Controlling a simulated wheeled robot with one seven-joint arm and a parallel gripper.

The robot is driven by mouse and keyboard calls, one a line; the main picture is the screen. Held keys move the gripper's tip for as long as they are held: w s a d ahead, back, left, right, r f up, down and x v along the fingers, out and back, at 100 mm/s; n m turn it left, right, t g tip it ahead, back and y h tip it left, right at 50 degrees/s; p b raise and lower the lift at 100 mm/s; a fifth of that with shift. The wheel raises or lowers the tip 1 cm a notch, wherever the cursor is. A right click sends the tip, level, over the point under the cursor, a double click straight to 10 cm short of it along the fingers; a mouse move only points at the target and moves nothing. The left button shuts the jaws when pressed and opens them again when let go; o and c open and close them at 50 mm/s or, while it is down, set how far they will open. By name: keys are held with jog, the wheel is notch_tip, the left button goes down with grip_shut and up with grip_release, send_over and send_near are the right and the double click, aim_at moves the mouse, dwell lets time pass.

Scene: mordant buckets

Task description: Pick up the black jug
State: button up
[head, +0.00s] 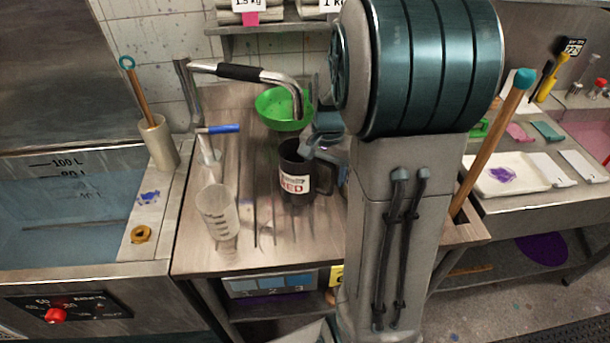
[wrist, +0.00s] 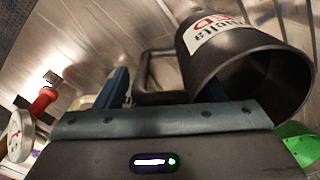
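The black jug (head: 297,182) stands upright on the ribbed draining board, with a white label reading "RED" in red. In the wrist view the jug (wrist: 260,70) fills the upper right, its mouth and loop handle showing. My gripper (head: 322,150) is at the jug's right side, partly hidden behind my arm. In the wrist view my gripper (wrist: 165,90) has its fingers spread, with the handle in the gap between them. The left finger is clear of the handle; whether the right one touches the jug I cannot tell.
A green bowl (head: 283,108) is just behind the jug, under the metal tap (head: 250,73). A clear measuring beaker (head: 217,213) and a blue-handled tool (head: 213,150) stand to the left. A water tank (head: 70,210) is at far left. A wooden stick (head: 492,140) leans at right.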

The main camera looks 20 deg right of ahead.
jog(key=c, duration=1)
jog(key=shift+r, duration=0.1)
grip_shut()
jog(key=shift+r, duration=0.1)
